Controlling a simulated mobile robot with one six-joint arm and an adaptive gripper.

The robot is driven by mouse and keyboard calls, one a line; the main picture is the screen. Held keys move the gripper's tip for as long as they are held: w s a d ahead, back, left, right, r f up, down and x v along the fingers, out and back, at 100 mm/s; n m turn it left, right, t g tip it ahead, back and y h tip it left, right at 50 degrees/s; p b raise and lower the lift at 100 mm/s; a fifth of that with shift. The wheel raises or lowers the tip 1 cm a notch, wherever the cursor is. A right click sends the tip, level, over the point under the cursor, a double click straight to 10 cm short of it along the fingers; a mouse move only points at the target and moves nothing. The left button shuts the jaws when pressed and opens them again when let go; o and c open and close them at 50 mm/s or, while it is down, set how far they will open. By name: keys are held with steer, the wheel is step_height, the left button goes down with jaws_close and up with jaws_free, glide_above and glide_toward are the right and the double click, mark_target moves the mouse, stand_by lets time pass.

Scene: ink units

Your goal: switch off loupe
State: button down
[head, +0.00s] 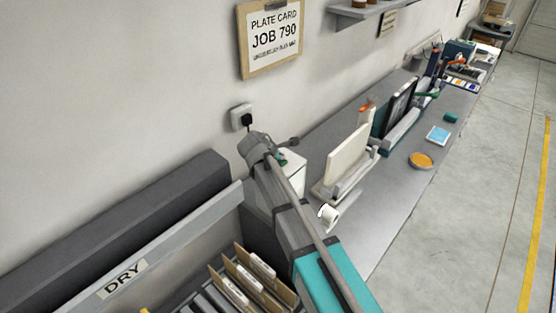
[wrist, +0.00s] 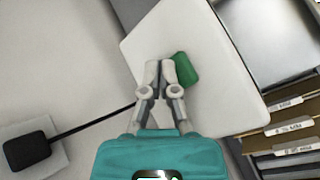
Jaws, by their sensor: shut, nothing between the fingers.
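A white box (wrist: 205,40) fills the middle of the wrist view, with a green switch (wrist: 184,70) on its face. A black cable runs to it from a plug. The white box (head: 293,178) also shows in the head view, partly behind my arm, with a bit of green near its top. My gripper (wrist: 161,66) is shut and empty, its fingertips just left of the green switch; I cannot tell whether they touch it. My arm largely hides the gripper in the head view. No magnifier lens is clearly recognisable, so I cannot tell how the loupe's lamp stands.
A black plug (wrist: 27,150) sits in a wall socket, also in the head view (head: 242,118). File folders (head: 255,275) stand in a rack in front. A cream panel device (head: 347,158) stands right of the box on the grey bench (head: 385,215). Open floor lies right.

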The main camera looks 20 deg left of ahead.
mark_target(280, 161)
steer(key=shift+s+f, duration=0.1)
steer(key=shift+f, duration=0.1)
steer(key=shift+s+f+b, duration=0.1)
steer(key=shift+f+b, duration=0.15)
steer(key=shift+b, duration=0.2)
steer(key=shift+r, duration=0.15)
stand_by(0.4)
steer(key=shift+r+p, duration=0.35)
steer(key=shift+p, duration=0.15)
step_height(280, 161, up, 6)
steer(key=p, duration=0.6)
stand_by(0.3)
stand_by(0.4)
